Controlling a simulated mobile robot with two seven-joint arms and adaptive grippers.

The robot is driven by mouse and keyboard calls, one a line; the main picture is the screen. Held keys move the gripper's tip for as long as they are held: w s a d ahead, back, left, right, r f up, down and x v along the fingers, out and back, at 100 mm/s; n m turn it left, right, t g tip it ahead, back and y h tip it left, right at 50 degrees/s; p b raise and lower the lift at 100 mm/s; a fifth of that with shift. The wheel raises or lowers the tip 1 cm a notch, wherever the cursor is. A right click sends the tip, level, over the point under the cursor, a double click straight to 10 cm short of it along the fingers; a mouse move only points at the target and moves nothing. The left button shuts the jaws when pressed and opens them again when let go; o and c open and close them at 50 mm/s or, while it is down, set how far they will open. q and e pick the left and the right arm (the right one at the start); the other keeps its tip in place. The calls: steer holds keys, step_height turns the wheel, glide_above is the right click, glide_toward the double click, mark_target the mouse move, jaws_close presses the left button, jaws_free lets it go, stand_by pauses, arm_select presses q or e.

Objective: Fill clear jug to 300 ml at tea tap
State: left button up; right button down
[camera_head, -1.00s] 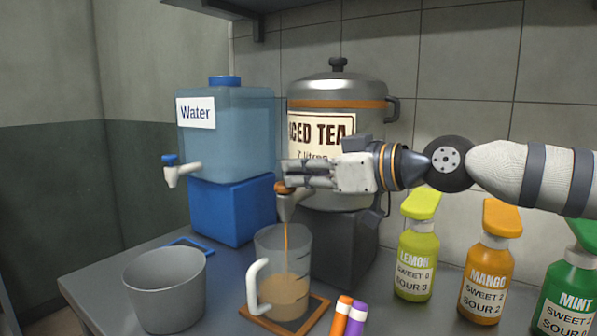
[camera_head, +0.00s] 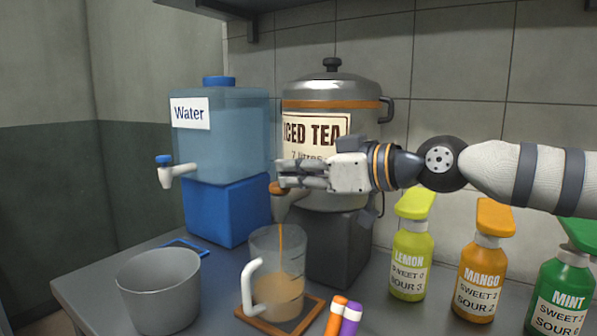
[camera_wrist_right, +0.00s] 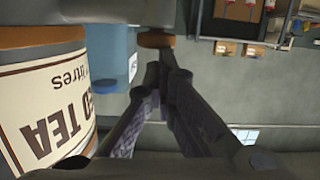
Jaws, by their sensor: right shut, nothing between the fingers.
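The clear jug (camera_head: 279,285) stands upright under the tea tap (camera_head: 278,188), with its white handle on the left. A thin brown stream runs from the tap into it, and tea fills its lower half or so. The fill marks are too small to read. The iced tea urn (camera_head: 330,105) stands on a dark block behind. My right gripper (camera_head: 283,180) is shut and empty, its fingertips at the tap's orange-brown knob. The knob also shows at the fingertips in the right wrist view (camera_wrist_right: 155,40). The tap's spout is partly hidden by my fingers. My left gripper is out of view.
The jug stands on a brown-edged mat (camera_head: 312,310). A grey bucket (camera_head: 160,290) is at the left, before the water tank (camera_head: 225,130) on its blue block. Orange and purple markers (camera_head: 343,318) lie in front. Lemon (camera_head: 410,262), mango (camera_head: 480,280) and mint (camera_head: 562,295) bottles stand right.

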steer(key=v, duration=1.2)
stand_by(0.8)
